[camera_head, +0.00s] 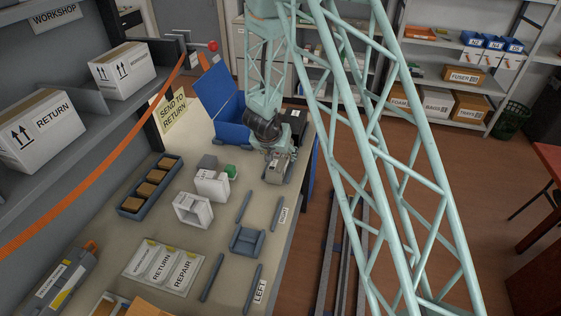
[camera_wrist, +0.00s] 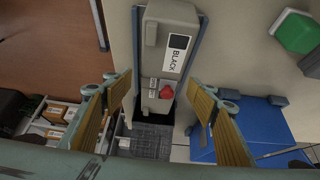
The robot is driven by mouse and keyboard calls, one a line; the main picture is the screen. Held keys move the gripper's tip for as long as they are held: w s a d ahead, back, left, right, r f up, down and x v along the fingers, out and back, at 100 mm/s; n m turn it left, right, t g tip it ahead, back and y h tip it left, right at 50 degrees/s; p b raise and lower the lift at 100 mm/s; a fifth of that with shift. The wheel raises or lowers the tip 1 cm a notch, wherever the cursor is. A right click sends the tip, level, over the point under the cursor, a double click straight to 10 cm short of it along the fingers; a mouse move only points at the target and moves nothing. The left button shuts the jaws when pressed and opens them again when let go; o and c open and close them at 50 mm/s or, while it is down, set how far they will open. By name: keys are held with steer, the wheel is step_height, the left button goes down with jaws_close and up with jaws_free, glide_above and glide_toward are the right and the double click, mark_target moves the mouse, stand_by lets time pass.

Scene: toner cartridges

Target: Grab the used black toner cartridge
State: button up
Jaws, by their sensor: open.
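The cartridge labelled BLACK (camera_wrist: 165,45) is a grey, long body with a white label, a black square mark and a small red part near its end. It lies between two blue-grey rails on the bench. In the head view the cartridge (camera_head: 277,171) sits at the far right part of the bench, partly hidden by my gripper (camera_head: 273,148). In the wrist view my gripper (camera_wrist: 158,92) is open, with one finger on each side of the cartridge's near end. Nothing is held. I cannot tell whether the fingers touch the cartridge.
A blue bin (camera_head: 233,132) stands just beyond the cartridge. A blue-grey cradle (camera_head: 247,241) and more rails lie nearer. The bench edge is close on the right.

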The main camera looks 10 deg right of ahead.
mark_target(280, 154)
steer(key=shift+b+x, duration=0.35)
steer(key=shift+x, duration=1.65)
steer(key=shift+c, duration=0.7)
steer(key=shift+r, duration=0.1)
steer(key=c, duration=1)
steer(key=shift+r, duration=0.2)
steer(key=shift+w+r+p, duration=0.1)
steer(key=shift+r+p, duration=0.65)
steer(key=shift+r, duration=0.9)
steer(key=shift+s+b, duration=0.35)
steer(key=shift+s, duration=0.8)
steer(key=s, duration=0.4)
steer(key=s+b, duration=0.1)
steer(key=s, duration=0.4)
steer(key=s+r, duration=0.1)
steer(key=s, duration=0.3)
steer(key=shift+s+r+b, duration=0.15)
steer(key=shift+s+b, duration=0.15)
steer(key=shift+s, duration=0.1)
